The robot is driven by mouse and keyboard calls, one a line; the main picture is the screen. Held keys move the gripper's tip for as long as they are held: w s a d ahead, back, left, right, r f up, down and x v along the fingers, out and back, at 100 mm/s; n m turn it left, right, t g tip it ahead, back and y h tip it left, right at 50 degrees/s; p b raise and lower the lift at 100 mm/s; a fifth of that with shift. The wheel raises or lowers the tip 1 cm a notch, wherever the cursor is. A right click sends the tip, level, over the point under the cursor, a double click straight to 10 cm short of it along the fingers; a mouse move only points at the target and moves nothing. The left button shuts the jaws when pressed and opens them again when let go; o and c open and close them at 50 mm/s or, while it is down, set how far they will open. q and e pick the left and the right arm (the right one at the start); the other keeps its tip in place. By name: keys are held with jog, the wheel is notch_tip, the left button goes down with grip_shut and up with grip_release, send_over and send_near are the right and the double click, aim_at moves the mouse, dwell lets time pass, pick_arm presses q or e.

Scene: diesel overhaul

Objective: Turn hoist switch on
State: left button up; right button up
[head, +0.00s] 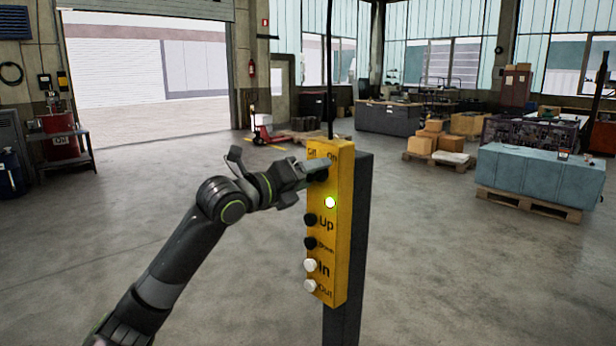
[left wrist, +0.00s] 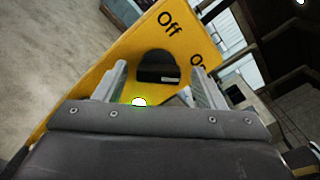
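The hoist control box (head: 343,230) is a tall yellow panel on a dark post. Its black rotary switch (left wrist: 157,66) sits near the top, below the "Off" and "On" labels; in the head view my gripper mostly covers it. My left gripper (head: 318,170) is at the switch. In the left wrist view its two fingers (left wrist: 160,80) stand apart, one on each side of the knob, with small gaps visible. My right gripper is out of view.
Below the lamp are black Up and Down buttons (head: 310,219) and white In and Out buttons (head: 310,265). A teal crate (head: 530,178) on a pallet stands to the right. Cardboard boxes (head: 420,146) stand behind. The floor around the post is clear.

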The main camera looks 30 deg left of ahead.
pick_arm(q)
jog(key=shift+s+f, duration=0.1)
jog(key=shift+s+a, duration=0.25)
jog(key=shift+s, duration=0.2)
jog(key=b+v, duration=1.6)
jog(key=b, duration=0.5)
jog(key=shift+b, duration=0.3)
jog(key=shift+s, duration=0.1)
dwell(0.5)
